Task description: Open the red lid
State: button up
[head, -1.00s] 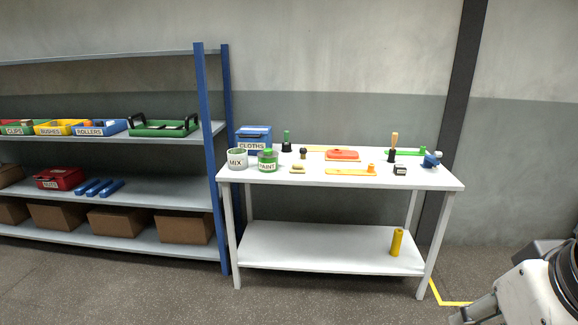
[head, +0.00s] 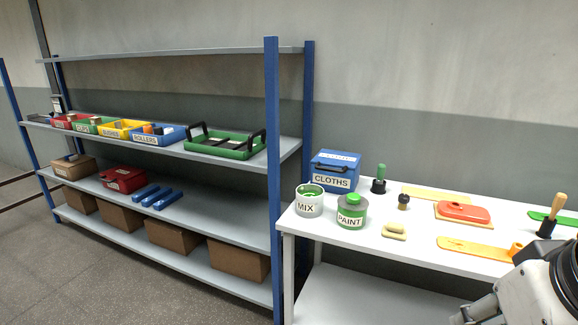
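A closed red box (head: 124,180) with a red lid and a small white label stands on the middle shelf of the rack, left of centre in the head view. Its label is too small to read. I cannot tell which of the two the task means. Part of my arm shows at the lower right, in front of the table. My gripper's fingers are not visible, and nothing of mine touches either red thing.
The rack (head: 271,180) has blue posts, bins and a green tray (head: 225,146). Blue bars (head: 154,197) lie right of the red box; cardboard boxes (head: 175,236) stand below. The white table (head: 400,250) holds a CLOTHS box (head: 334,171), MIX and PAINT pots. Floor before the rack is clear.

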aim_at(122, 172)
jog(key=i+j+u, duration=0.2)
jog(key=u, duration=0.2)
jog(key=i+u, duration=0.85)
jog(key=i+l+u, duration=0.15)
jog(key=u, duration=0.25)
jog(key=i+u, duration=0.2)
jog(key=i, duration=1.6)
jog(key=i+j+z, duration=0.1)
jog(key=i+z, duration=0.15)
jog(key=i, duration=0.35)
jog(key=i+j+z, duration=0.2)
jog(key=i, duration=0.4)
